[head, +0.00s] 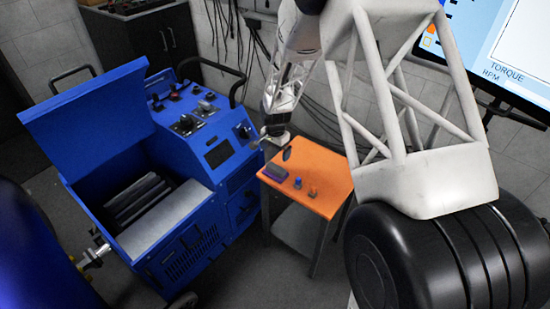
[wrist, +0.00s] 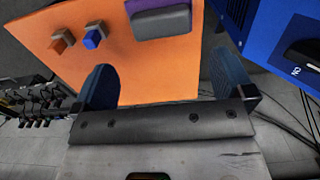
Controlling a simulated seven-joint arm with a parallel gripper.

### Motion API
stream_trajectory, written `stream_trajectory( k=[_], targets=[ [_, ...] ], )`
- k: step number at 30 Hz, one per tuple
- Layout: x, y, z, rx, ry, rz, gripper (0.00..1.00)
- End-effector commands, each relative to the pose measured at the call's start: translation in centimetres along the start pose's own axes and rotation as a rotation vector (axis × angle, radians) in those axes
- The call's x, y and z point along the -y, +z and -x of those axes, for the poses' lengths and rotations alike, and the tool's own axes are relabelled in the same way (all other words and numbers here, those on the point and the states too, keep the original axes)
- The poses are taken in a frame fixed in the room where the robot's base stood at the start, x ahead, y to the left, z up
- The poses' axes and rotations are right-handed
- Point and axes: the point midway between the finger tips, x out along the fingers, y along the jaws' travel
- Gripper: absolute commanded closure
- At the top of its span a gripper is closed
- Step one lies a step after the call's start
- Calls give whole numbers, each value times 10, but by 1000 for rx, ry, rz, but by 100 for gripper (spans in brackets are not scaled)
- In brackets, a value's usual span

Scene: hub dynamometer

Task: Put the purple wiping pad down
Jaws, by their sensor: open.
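The wiping pad (head: 274,172), a grey block with a purple layer, lies on the orange tabletop (head: 325,175) near its left edge. In the wrist view the pad (wrist: 160,22) is at the top, ahead of my fingers and apart from them. My gripper (wrist: 166,82) is open, with only bare orange surface between its two dark blue fingers. In the head view my gripper (head: 275,147) is over the far left part of the table, behind the pad.
A small blue-topped piece (head: 298,183) and an orange-topped piece (head: 313,191) stand right of the pad. A blue machine (head: 215,205) with an open lid stands close to the table's left. Cables hang on the back wall.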

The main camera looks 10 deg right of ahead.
Motion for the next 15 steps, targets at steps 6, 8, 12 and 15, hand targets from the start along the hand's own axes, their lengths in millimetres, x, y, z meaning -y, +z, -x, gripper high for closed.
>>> stream_trajectory(
  k=[6,8,12,15],
  targets=[
    [0,0,15,0,0,0,0],
    [0,0,16,0,0,0,0],
    [0,0,16,0,0,0,0],
    [0,0,16,0,0,0,0]
  ],
)
